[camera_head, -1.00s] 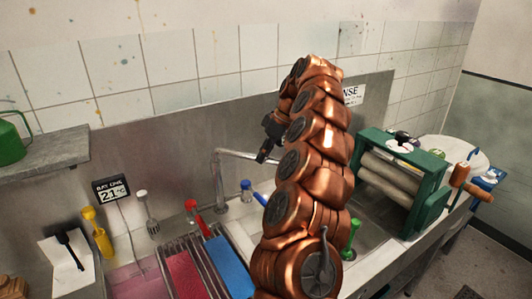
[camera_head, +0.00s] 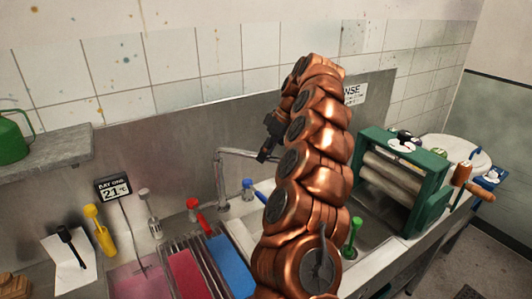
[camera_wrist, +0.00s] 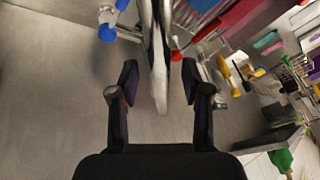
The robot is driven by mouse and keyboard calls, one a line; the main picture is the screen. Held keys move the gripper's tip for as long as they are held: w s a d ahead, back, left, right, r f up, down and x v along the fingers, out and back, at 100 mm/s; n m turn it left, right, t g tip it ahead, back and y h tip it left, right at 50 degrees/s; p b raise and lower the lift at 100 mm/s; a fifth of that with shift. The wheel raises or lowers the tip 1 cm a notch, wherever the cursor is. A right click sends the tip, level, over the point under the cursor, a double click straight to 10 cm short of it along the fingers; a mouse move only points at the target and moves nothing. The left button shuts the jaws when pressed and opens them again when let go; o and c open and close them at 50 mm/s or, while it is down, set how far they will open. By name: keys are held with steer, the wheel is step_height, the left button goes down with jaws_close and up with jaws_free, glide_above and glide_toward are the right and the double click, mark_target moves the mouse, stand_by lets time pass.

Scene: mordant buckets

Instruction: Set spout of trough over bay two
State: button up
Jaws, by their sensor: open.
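The trough's metal spout (camera_head: 235,154) rises from a post at the back wall and bends over to the right, between a red-handled tap (camera_head: 199,203) and a blue-handled tap (camera_head: 250,188). My gripper (camera_head: 266,147) is above the spout's outer part in the head view. In the wrist view the shiny spout (camera_wrist: 159,45) runs down between the two fingers of my open gripper (camera_wrist: 160,82); I cannot tell if either touches it. A pink bay (camera_head: 138,281) is at the lower left, below a "BAY ONE" display (camera_head: 114,189). My arm hides part of the trough.
Red cloth (camera_head: 187,272) and blue cloth (camera_head: 230,267) lie on a rack beside the pink bay. A green roller wringer (camera_head: 432,187) stands at the right. A yellow tool (camera_head: 100,230) stands at the left, below a grey shelf (camera_head: 45,158). The back wall is close behind the spout.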

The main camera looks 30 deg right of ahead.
steer(key=shift+d+r, duration=0.25)
steer(key=shift+r, duration=0.15)
steer(key=s+d, duration=0.5)
steer(key=d, duration=0.5)
steer(key=shift+s+d+r, duration=0.15)
steer(key=shift+s+d, duration=0.15)
steer(key=shift+s, duration=0.1)
stand_by(0.7)
